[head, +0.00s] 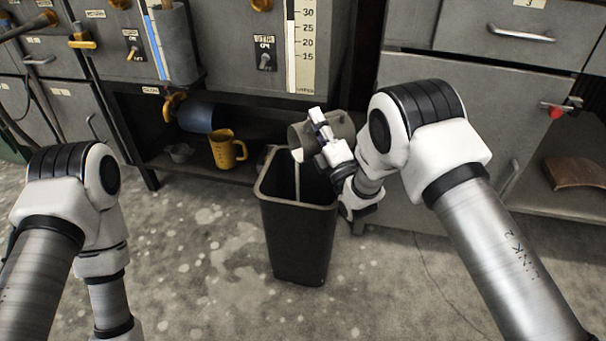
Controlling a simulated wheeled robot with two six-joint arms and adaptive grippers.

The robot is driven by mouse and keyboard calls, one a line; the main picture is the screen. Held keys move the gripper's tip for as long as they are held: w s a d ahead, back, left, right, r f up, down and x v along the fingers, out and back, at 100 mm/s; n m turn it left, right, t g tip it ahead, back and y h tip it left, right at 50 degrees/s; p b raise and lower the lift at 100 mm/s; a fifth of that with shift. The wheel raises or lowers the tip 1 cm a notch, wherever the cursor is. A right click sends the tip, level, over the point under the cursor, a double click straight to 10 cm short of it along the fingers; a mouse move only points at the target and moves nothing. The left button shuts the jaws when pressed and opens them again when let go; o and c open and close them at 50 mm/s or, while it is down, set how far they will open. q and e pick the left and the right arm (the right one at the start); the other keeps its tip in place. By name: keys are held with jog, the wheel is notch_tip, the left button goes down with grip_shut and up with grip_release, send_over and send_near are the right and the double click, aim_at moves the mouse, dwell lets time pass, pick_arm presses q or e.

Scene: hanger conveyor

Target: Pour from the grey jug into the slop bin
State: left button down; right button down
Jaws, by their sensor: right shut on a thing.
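The grey jug (341,125) is tipped on its side above the slop bin, with its mouth toward the left. My right gripper (322,127) is shut on the jug and partly covers it. A thin pale stream (297,181) drops from the jug's mouth into the bin. The slop bin (298,240) is a tall dark open bin standing upright on the floor. Its inside is mostly dark, so I cannot tell how full it is. My left arm is at the lower left, but its gripper does not show.
A yellow mug (227,149) stands on the low shelf behind the bin, beside a small grey funnel-like thing (179,152). Grey cabinets line the back and right. The floor left of the bin is clear.

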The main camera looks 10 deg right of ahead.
jog(key=shift+s+a, duration=0.1)
jog(key=shift+a, duration=0.05)
dwell(0.5)
jog(key=shift+s+a+r+n+y+b, duration=0.15)
jog(key=shift+s+a+n+y+b, duration=0.15)
jog(key=shift+a+n+y, duration=0.5)
jog(key=shift+d, duration=0.3)
